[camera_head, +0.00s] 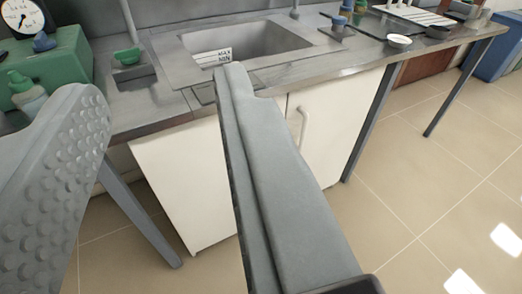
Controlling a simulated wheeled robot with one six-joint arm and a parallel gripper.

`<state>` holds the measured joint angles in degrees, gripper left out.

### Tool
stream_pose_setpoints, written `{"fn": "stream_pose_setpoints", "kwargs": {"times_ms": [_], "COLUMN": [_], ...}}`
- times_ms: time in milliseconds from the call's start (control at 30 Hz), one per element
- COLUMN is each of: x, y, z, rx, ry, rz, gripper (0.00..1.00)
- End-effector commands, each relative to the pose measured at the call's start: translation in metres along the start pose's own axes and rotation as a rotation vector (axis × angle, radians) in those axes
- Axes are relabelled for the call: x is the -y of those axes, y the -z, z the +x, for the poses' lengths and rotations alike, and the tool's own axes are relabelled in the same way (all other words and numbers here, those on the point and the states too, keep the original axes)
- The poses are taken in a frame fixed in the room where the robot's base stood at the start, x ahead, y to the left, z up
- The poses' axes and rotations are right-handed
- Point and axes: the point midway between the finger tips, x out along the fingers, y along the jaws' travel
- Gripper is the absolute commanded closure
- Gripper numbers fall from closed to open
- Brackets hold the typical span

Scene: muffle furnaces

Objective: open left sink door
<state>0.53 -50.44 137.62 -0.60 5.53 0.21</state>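The sink cabinet has two white doors under a grey counter. The left sink door (182,185) is partly hidden behind my right finger and looks closed; I cannot see its handle. The right door (340,125) has a pale vertical bar handle (304,128) just right of my right finger. My gripper (165,85) is open and empty, its two grey fingers wide apart in front of the cabinet. Its fingers appear in front of the left door, and no contact shows. The sink basin (225,50) is set in the counter above the doors.
A green device with a dial (50,65) and a bottle (27,95) stand at the counter's left. Grey table legs (140,213) flank the cabinet. A small bowl (399,42) sits at the counter's right. The tiled floor (430,190) at the right is clear.

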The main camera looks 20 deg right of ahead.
Motion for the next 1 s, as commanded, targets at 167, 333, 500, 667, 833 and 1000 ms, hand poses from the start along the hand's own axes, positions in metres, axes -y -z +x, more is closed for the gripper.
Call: {"fn": "stream_pose_setpoints", "kwargs": {"times_ms": [167,333,500,667,833,1000], "x": [-0.015,-0.033,-0.052,-0.07,-0.09,-0.11], "y": [-0.015,-0.035,-0.059,-0.087,-0.12,-0.157], "z": [0.044,0.089,0.131,0.167,0.2,0.228], "rx": [0.002,-0.006,-0.012,-0.014,-0.015,-0.016], "ry": [-0.04,-0.073,-0.094,-0.103,-0.103,-0.092], "rz": [-0.029,-0.063,-0.097,-0.121,-0.142,-0.155], "gripper": [0.66,0.66,0.66,0.66,0.66,0.66]}}
